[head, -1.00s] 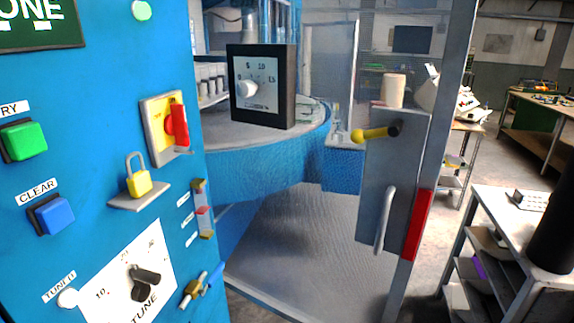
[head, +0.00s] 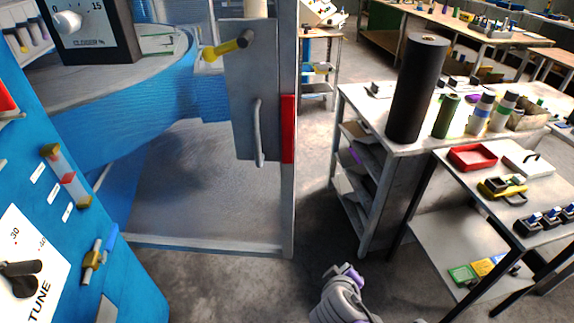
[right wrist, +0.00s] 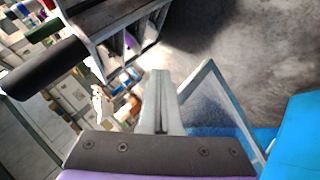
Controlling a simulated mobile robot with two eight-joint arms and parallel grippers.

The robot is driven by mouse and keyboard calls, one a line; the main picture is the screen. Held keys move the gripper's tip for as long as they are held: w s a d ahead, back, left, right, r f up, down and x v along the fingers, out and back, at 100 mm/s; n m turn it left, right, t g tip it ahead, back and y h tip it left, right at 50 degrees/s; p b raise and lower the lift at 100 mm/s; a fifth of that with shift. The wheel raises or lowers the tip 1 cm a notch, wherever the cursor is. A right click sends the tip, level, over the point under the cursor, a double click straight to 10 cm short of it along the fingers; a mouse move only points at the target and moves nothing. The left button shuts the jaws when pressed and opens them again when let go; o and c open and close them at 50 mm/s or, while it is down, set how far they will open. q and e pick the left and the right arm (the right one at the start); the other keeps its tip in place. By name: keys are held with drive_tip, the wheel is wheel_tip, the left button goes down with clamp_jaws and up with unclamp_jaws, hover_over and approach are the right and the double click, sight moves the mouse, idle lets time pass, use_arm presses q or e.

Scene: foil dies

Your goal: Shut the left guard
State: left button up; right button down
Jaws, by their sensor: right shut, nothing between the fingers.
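The guard is a framed see-through panel (head: 190,190) standing out from the blue machine (head: 110,270) in the head view. Its free edge is a grey post (head: 289,200) with a red strip (head: 288,128). Beside the strip is a grey plate with an upright handle (head: 258,135) and a yellow-ended lever (head: 222,49). The panel's corner shows in the right wrist view (right wrist: 218,100). My right gripper (head: 344,283) is low, right of the post and apart from it. Its fingers (right wrist: 164,100) are shut and empty. My left gripper is not in view.
A grey shelf bench (head: 365,110) with a tall black roll (head: 417,88) stands right of the guard. A smaller table (head: 500,205) with a red tray (head: 472,157) stands nearer. Bare floor (head: 320,190) lies between guard and bench.

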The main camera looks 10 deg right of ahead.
drive_tip(key=w+a+r+n+t+h, duration=0.1)
drive_tip(key=w+a+r+n+t, duration=0.25)
drive_tip(key=w+r, duration=0.2)
drive_tip(key=n+t+y, duration=0.1)
drive_tip(key=n+t, duration=0.5)
approach(291, 161)
drive_tip(key=p+x, duration=0.1)
drive_tip(key=x, duration=0.6)
drive_tip(key=shift+p, duration=0.3)
